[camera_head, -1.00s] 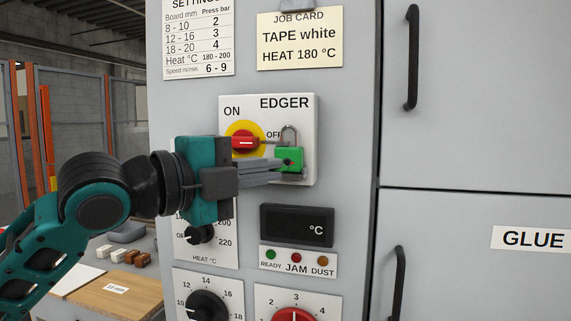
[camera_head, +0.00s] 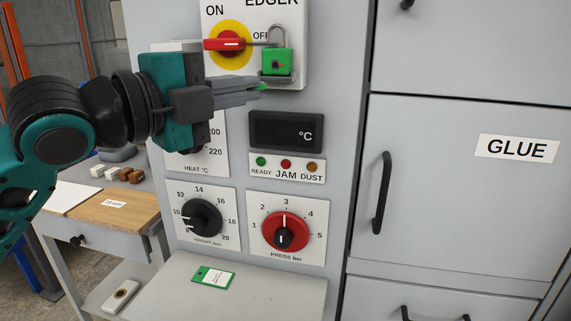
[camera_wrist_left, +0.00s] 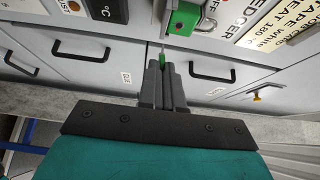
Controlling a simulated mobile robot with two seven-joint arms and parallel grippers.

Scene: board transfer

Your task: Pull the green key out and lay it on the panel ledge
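The green padlock (camera_head: 277,63) hangs at the red switch handle on the EDGER plate. It also shows in the wrist view (camera_wrist_left: 184,19). My left gripper (camera_head: 258,90) is just below and left of the padlock, apart from it. Its grey fingers are shut on the green key (camera_head: 260,87), whose green end shows at the fingertips; the wrist view shows the key (camera_wrist_left: 162,60) between the fingers (camera_wrist_left: 162,68). Most of the key is hidden by the fingers. The panel ledge (camera_head: 250,296) is at the bottom, below the dials. My right gripper is not in view.
A green tag with a white label (camera_head: 213,277) lies on the ledge's back left; its right side is bare. The height dial (camera_head: 203,217) and red pressure dial (camera_head: 285,232) are above the ledge. A cabinet handle (camera_head: 382,192) sticks out at right.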

